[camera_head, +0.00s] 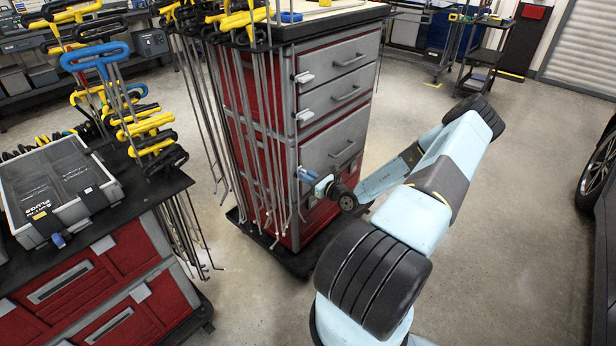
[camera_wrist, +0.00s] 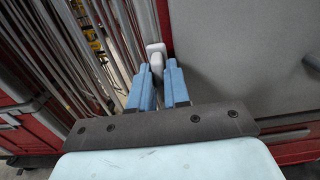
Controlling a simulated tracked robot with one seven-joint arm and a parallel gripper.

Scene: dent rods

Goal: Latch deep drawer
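The deep drawer (camera_head: 334,148) is the tall grey front below two shallower drawers on the red and grey cabinet; it looks closed. Its front also fills the right of the wrist view (camera_wrist: 240,55). Its small whitish latch (camera_wrist: 155,53) sits at the front's left edge; in the head view my gripper covers it. My gripper (camera_head: 306,175) is at that edge, with blue fingers pointing at the latch. In the wrist view the fingers (camera_wrist: 160,75) stand a little apart, with the latch at and partly between their tips. Whether they touch it is unclear.
Long hanging rods (camera_head: 265,130) line the cabinet's left side, close beside my gripper. The drawer's handle (camera_head: 345,150) projects to the right. A second red cabinet (camera_head: 100,290) with a grey case (camera_head: 60,185) stands at left. Floor (camera_head: 510,190) on the right is clear.

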